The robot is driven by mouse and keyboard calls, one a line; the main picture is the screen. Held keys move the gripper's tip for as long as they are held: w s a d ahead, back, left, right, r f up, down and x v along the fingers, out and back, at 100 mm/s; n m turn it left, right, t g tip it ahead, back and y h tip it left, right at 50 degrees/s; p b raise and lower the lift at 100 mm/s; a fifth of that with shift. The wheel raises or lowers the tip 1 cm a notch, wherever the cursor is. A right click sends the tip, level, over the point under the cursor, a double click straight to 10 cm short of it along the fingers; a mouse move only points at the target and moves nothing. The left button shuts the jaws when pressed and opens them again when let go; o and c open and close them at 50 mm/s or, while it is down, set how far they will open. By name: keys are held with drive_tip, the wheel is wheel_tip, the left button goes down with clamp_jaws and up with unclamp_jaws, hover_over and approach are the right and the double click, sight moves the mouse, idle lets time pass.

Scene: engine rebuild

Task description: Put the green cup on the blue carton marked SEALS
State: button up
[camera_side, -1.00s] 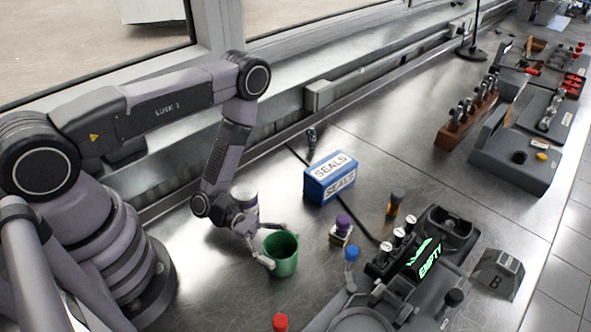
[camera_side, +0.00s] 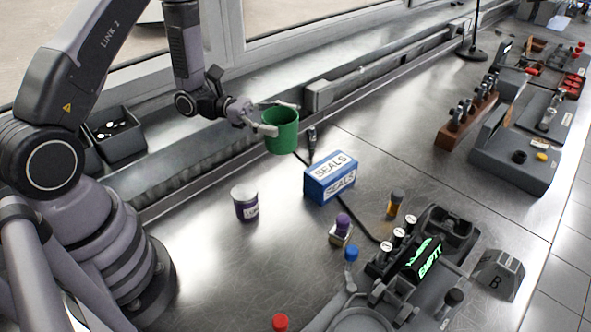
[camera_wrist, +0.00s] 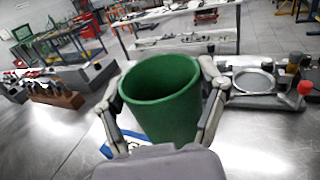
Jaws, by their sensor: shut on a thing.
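The green cup (camera_side: 281,132) is held upright in the air by my gripper (camera_side: 272,117), with a finger on each side of it. In the side view it appears above and to the left of the blue carton marked SEALS (camera_side: 331,178), apart from it. In the wrist view the green cup (camera_wrist: 163,100) fills the middle between the fingers of my gripper (camera_wrist: 165,95), its open mouth facing up. The carton's top is bare in the side view.
A white and purple labelled tub (camera_side: 245,203) stands left of the carton. A wooden rack (camera_side: 468,122) stands farther right.

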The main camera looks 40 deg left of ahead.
drive_tip(key=w+f, duration=0.3)
drive_tip(key=w, duration=0.1)
drive_tip(key=w+d+f, duration=0.1)
drive_tip(key=w+f, duration=0.2)
drive_tip(key=w, duration=0.2)
drive_tip(key=w+f, duration=0.2)
drive_tip(key=w, duration=0.2)
drive_tip(key=shift+w+d+f, duration=0.3)
drive_tip(key=shift+d+f, duration=0.1)
drive_tip(key=shift+w+f, duration=0.15)
drive_tip(key=shift+f, duration=0.75)
drive_tip(key=shift+w+f, duration=0.1)
drive_tip(key=shift+f, duration=0.8)
drive_tip(key=shift+f, duration=0.1)
drive_tip(key=o, duration=1.1)
drive_tip(key=shift+o, duration=0.2)
